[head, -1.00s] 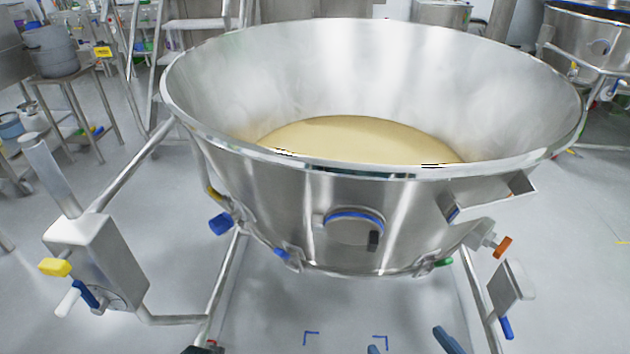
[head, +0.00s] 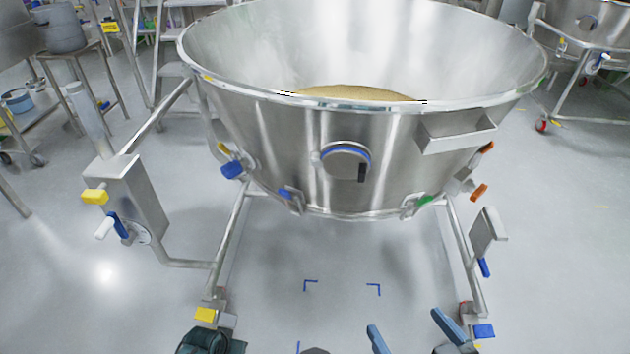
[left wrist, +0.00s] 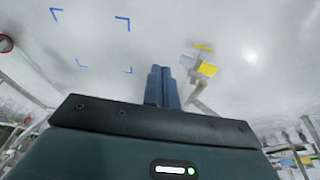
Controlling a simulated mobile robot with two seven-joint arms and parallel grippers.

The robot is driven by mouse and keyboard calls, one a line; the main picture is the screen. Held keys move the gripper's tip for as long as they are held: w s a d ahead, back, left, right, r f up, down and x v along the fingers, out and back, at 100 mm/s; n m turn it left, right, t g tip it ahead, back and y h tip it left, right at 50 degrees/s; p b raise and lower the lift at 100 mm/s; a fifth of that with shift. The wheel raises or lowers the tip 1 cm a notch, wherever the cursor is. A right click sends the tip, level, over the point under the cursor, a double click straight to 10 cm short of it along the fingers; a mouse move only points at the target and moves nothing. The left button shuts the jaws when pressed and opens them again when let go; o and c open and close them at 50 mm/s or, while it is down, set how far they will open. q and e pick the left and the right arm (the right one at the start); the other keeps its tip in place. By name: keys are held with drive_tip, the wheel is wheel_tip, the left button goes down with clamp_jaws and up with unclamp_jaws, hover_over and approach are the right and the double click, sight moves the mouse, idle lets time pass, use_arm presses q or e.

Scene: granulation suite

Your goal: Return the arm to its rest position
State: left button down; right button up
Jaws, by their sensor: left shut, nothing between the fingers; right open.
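My right gripper (head: 412,332) shows at the bottom of the head view. Its two blue fingers are spread apart with nothing between them, over the floor in front of the vessel. My left gripper (left wrist: 160,88) shows in the left wrist view, its blue fingers pressed together and empty above the pale floor.
A large steel bowl (head: 345,106) holding tan powder (head: 355,93) stands ahead on a wheeled frame. A steel control box (head: 138,197) sits at its left. Blue corner marks (head: 310,284) lie on clear floor below. A wheeled stand (head: 60,53) is at far left.

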use_arm(q)
drive_tip(key=s+d+f+v, duration=0.1)
drive_tip(key=s+v, duration=0.2)
drive_tip(key=v, duration=1.3)
drive_tip(key=s+d+f+v, duration=0.1)
drive_tip(key=s+v, duration=0.2)
drive_tip(key=v, duration=1.2)
drive_tip(key=w+d+r+t+h+p, duration=0.1)
drive_tip(key=w+d+r+t+p, duration=0.1)
drive_tip(key=r+p, duration=0.3)
drive_tip(key=w+d+r+m+t+h+p, duration=0.1)
drive_tip(key=w+d+r+t+p, duration=0.2)
drive_tip(key=p, duration=0.9)
wheel_tip(320, 180, up, 3)
drive_tip(key=shift+w+d+f+t+h, duration=0.35)
drive_tip(key=shift+d+t, duration=0.4)
drive_tip(key=shift+t, duration=0.45)
use_arm(e)
drive_tip(key=r+g, duration=0.1)
drive_tip(key=r, duration=0.1)
drive_tip(key=r+g, duration=0.1)
drive_tip(key=g, duration=0.1)
drive_tip(key=shift+w+a+r+n+h, duration=0.15)
drive_tip(key=shift+w+r+n+h, duration=0.05)
drive_tip(key=shift+r+n+h, duration=0.2)
use_arm(q)
drive_tip(key=shift+r, duration=0.1)
use_arm(e)
drive_tip(key=shift+f, duration=0.1)
